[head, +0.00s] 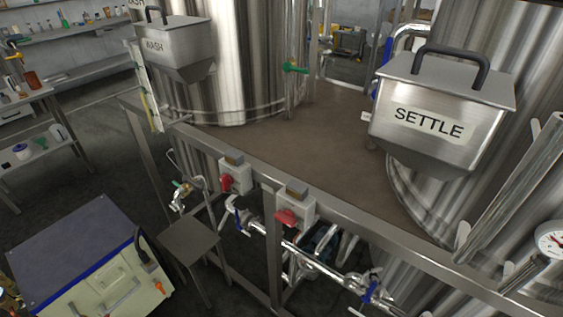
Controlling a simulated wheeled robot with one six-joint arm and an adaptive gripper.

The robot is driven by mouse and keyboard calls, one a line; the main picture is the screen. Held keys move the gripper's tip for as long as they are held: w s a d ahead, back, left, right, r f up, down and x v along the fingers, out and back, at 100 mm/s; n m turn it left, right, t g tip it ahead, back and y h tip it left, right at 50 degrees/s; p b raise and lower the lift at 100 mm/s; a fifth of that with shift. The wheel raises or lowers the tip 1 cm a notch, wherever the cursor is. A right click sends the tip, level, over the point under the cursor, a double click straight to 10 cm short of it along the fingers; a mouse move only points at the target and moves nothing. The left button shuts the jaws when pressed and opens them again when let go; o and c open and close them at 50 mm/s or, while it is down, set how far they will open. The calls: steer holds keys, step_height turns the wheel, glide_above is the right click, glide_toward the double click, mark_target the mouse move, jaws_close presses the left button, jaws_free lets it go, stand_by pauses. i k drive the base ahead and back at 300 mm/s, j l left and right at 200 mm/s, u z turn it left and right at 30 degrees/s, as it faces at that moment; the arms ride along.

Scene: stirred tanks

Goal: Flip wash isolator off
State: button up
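Two grey isolator boxes with red handles are mounted on the front rail of the tank platform. The left isolator (236,176) is nearer the tank with the WASH hopper (176,48). The right isolator (295,206) is nearer the tank with the SETTLE hopper (444,110). Each has a small brownish plate on top, with no readable text, so I cannot tell from a label which is the wash isolator. The exact angle of each red handle is too small to tell. My gripper is not in view.
Pipes with blue-handled valves (370,292) run below the front rail (345,226). A small stand (188,240) and a blue-topped cabinet (75,255) stand on the floor at left. A pressure gauge (551,240) is at the right edge. Dark floor shows between cabinet and shelves.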

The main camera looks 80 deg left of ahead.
mark_target(226, 181)
steer(key=j+u, duration=0.65)
steer(key=u, duration=1.4)
steer(key=k+j, duration=0.05)
steer(key=j, duration=0.1)
